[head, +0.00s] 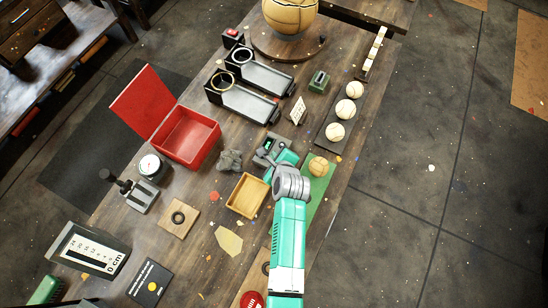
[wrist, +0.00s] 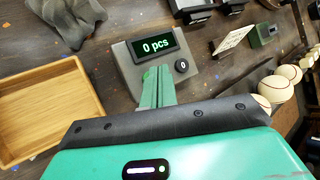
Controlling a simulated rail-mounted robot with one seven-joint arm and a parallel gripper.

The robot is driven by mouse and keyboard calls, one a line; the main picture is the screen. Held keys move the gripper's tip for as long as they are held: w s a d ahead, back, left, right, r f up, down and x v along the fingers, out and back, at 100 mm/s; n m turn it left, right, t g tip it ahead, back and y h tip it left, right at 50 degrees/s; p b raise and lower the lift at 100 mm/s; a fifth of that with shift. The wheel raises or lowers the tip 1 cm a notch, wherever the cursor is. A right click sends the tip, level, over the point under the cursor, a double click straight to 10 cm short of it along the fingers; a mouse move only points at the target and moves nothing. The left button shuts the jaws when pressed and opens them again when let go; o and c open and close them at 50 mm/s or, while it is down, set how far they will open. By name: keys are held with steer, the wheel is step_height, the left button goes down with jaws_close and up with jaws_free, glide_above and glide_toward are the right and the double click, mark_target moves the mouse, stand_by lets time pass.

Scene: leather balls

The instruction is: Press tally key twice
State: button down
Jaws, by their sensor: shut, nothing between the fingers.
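The tally counter (head: 268,143) is a small grey box on the workbench. In the wrist view the tally counter (wrist: 128,56) has a dark display (wrist: 156,46) reading "0 pcs" in green and a round black button (wrist: 181,66) marked "0" at its right. My gripper (wrist: 158,76) is shut and empty, its green fingertips over the near edge of the box, left of the round button. The fingers hide part of the box's near face, and I cannot tell whether they touch it. In the head view my gripper (head: 271,157) is just below the counter.
A wooden tray (head: 248,195) lies left of my gripper, with a grey crumpled cloth (head: 230,160) above it. A tan ball (head: 318,166) sits on a green mat at right. Several white balls (head: 335,132) line a dark strip. An open red box (head: 187,135) stands farther left.

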steer(key=shift+f, duration=0.35)
steer(key=shift+f+b, duration=0.3)
steer(key=shift+f, duration=0.15)
stand_by(0.5)
steer(key=shift+r, duration=0.15)
steer(key=shift+r+p, duration=0.7)
steer(key=shift+p, duration=0.25)
steer(key=shift+r, duration=0.1)
step_height(320, 180, up, 5)
steer(key=p, duration=0.5)
stand_by(2.0)
